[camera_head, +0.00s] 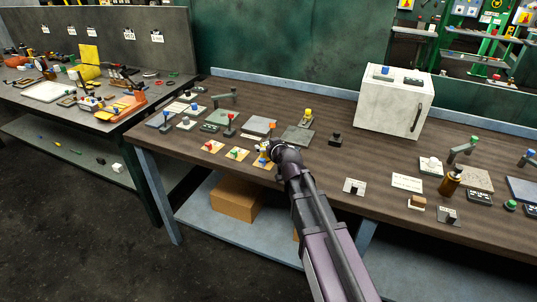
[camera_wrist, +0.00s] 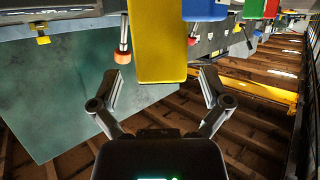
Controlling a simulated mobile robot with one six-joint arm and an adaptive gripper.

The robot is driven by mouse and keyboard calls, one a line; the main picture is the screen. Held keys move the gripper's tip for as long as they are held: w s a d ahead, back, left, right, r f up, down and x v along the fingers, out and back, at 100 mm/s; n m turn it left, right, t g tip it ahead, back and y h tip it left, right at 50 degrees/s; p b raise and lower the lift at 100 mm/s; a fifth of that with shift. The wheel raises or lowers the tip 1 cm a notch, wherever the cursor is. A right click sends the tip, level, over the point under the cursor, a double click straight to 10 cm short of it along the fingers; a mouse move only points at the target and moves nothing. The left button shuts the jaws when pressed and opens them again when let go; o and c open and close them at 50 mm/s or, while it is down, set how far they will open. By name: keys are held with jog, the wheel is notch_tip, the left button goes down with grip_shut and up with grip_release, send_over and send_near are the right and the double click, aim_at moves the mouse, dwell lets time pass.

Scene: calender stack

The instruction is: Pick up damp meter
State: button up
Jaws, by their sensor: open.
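I cannot tell for sure which item is the damp meter. In the wrist view a large yellow block (camera_wrist: 158,40) stands out ahead, between the lines of my open fingers. My gripper (camera_wrist: 159,76) is open, with nothing seen held between its fingers. In the head view my gripper (camera_head: 267,147) is low over the bench near small yellow cards that carry coloured pieces, and its arm hides part of that spot. A yellow-topped item (camera_head: 308,115) stands on a grey plate behind and to the right of it.
The brown bench (camera_head: 330,165) holds several small tools and plates left of my arm. A white cabinet (camera_head: 395,100) stands at the back right. A brown bottle (camera_head: 451,182) stands farther right. Some bare wood lies between my arm and the cabinet.

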jog(key=shift+w+a+f, duration=0.2)
jog(key=shift+w+a, duration=0.15)
jog(key=shift+r, duration=0.1)
grip_shut()
dwell(0.4)
jog(key=shift+r, duration=0.15)
